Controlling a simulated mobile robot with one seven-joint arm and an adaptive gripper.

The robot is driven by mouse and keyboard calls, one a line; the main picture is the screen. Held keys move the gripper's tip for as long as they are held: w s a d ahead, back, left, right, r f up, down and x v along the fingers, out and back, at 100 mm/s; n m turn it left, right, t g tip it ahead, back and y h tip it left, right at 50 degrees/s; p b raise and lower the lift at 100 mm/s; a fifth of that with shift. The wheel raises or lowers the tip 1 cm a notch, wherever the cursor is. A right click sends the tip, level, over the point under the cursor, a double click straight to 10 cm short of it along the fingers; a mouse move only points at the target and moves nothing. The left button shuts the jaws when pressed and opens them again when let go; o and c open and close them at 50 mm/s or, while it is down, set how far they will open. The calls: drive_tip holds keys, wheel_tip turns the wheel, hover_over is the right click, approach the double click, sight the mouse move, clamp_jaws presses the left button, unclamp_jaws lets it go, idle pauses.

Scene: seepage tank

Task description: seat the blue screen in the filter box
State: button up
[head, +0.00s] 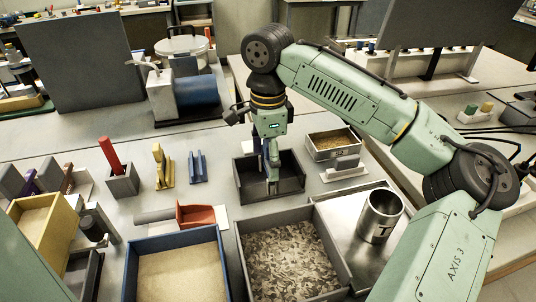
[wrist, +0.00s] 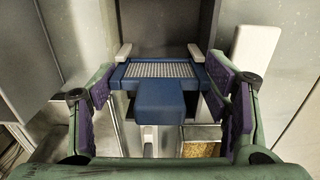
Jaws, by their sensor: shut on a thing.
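The blue screen (wrist: 160,70) shows in the wrist view as a blue frame with a pale mesh and a blue block on its near side. My gripper (wrist: 160,88) has its purple-padded fingers on either side of it, shut on it. In the head view my gripper (head: 272,178) points down over the dark grey open box (head: 290,190), which I take as the filter box. The screen is not clearly visible there. In the wrist view two pale bars flank the far edge of the screen. I cannot tell whether the screen touches the box.
A tray of mottled chips (head: 290,255) and a blue-rimmed sand tray (head: 176,240) stand in front. A steel cup (head: 380,215) stands to the right, a small sand box (head: 333,145) behind it. A red piece (head: 195,214), blue bracket (head: 198,167) and yellow bracket (head: 162,168) stand left.

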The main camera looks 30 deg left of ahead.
drive_tip(key=shift+f, duration=0.35)
drive_tip(key=shift+s+p, duration=0.1)
drive_tip(key=shift+p, duration=0.75)
idle(0.9)
drive_tip(key=shift+o, duration=0.2)
drive_tip(key=shift+f, duration=0.25)
drive_tip(key=o, duration=1.2)
drive_tip(key=shift+r, duration=0.1)
wheel_tip(320, 180, up, 12)
idle(0.5)
